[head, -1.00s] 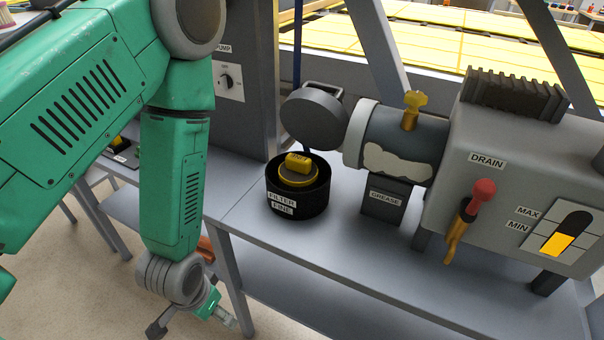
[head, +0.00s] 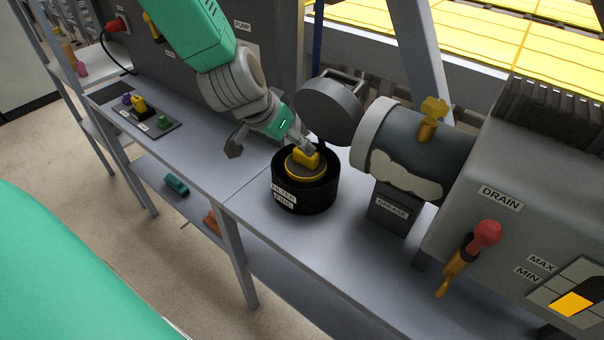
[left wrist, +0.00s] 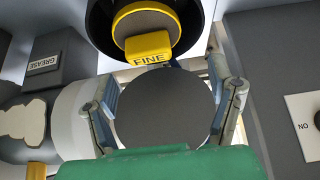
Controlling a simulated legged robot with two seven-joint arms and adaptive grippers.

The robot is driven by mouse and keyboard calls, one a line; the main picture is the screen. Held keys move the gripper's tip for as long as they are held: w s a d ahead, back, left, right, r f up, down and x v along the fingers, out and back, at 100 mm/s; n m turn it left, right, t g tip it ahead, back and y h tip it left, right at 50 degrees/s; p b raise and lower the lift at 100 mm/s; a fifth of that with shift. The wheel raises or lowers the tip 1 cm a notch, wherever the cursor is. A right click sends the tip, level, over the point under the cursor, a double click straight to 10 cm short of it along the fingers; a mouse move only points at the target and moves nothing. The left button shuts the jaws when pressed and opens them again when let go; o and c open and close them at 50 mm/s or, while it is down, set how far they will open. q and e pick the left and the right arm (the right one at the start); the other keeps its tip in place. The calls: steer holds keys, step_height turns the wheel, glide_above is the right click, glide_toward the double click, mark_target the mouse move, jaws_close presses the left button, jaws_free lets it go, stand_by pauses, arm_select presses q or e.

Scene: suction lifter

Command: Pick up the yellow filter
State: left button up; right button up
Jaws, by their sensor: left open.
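The yellow filter (head: 306,160) sits inside a round black housing (head: 304,198) labelled FILTER FINE on the grey bench. In the left wrist view the filter's yellow handle (left wrist: 148,48) reads FINE, and the black housing (left wrist: 100,30) surrounds it. My left gripper (head: 300,146) is open, at the back left of the filter handle in the head view. In the left wrist view the left gripper's fingers (left wrist: 165,92) are spread wide, with the filter beyond them. Whether a finger touches the handle cannot be told. My right gripper is not in view.
The round dark lid (head: 331,110) stands open behind the housing, close to my left gripper. A grey machine (head: 500,240) with a red-knobbed drain lever (head: 484,236) is at right. A small tray (head: 160,128) lies at left. The bench front (head: 330,260) is clear.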

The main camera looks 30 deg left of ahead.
mark_target(308, 158)
arm_select(q)
steer(key=shift+w+d+f, duration=0.4)
steer(key=shift+d+f, duration=0.1)
steer(key=shift+d, duration=0.1)
steer(key=shift+w+d+f, duration=0.4)
steer(key=shift+d+f, duration=0.05)
steer(key=shift+d, duration=0.15)
steer(key=shift+w+d+f, duration=0.1)
steer(key=shift+d+f, duration=0.1)
steer(key=shift+d, duration=0.1)
steer(key=shift+w+a+f+b, duration=0.1)
steer(key=shift+w+f+b, duration=0.1)
steer(key=shift+f, duration=0.45)
steer(key=shift+w+f+b, duration=0.15)
steer(key=shift+w+f, duration=0.05)
steer(key=shift+f, duration=0.4)
steer(key=shift+w+a+f, duration=0.6)
steer(key=shift+a+f, duration=0.15)
steer(key=shift+f, duration=0.2)
steer(key=shift+a+f, duration=0.1)
steer(key=shift+a, duration=0.25)
steer(key=shift+d, duration=0.5)
steer(key=c, duration=0.6)
steer(key=shift+d+r, duration=0.2)
steer(key=shift+d, duration=0.35)
steer(key=c, duration=1.1)
steer(key=shift+s+a, duration=0.1)
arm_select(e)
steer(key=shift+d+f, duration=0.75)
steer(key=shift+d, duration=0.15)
